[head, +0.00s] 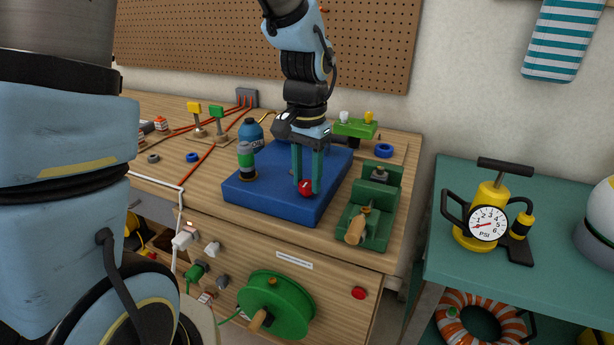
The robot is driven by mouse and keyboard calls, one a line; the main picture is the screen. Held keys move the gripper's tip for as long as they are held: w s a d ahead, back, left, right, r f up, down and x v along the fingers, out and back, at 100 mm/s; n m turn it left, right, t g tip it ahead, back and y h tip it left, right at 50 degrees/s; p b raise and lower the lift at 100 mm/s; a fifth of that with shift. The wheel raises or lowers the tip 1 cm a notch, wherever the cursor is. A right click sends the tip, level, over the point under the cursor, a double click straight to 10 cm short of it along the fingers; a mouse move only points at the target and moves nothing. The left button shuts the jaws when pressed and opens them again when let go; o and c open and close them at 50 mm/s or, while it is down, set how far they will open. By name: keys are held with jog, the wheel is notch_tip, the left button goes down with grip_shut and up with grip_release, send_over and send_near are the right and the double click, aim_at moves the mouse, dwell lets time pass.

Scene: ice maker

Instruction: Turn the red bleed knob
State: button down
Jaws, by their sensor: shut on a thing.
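The red bleed knob (305,187) sits at the front right part of a blue base block (262,203) on the wooden workbench. My gripper (306,185) points straight down over the block with its two green fingers on either side of the knob. The fingers are shut on the knob. Parts of the knob's sides are hidden behind the fingertips. How far the knob is turned cannot be told.
A blue and green bottle (249,150) stands on the block left of my gripper. A green vise (371,205) with a wooden handle stands close on the right. A green reel (276,303) is on the bench front. A yellow pump with a gauge (487,222) stands on the teal table.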

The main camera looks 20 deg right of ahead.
aim_at(306, 183)
jog(key=shift+c, duration=2.3)
grip_release()
notch_tip(306, 183, up, 11)
jog(key=b, duration=0.1)
jog(key=shift+a+f, duration=0.1)
jog(key=shift+f, duration=0.05)
jog(key=a+f+n, duration=0.5)
jog(key=a, duration=0.7)
jog(key=w+a+f+n+t, duration=0.1)
jog(key=a+f+n, duration=0.3)
jog(key=a, duration=0.8)
notch_tip(306, 183, down, 2)
jog(key=shift+w+a+f+n+t, duration=0.1)
jog(key=shift+w+a+n+t, duration=0.2)
jog(key=shift+a+n, duration=0.1)
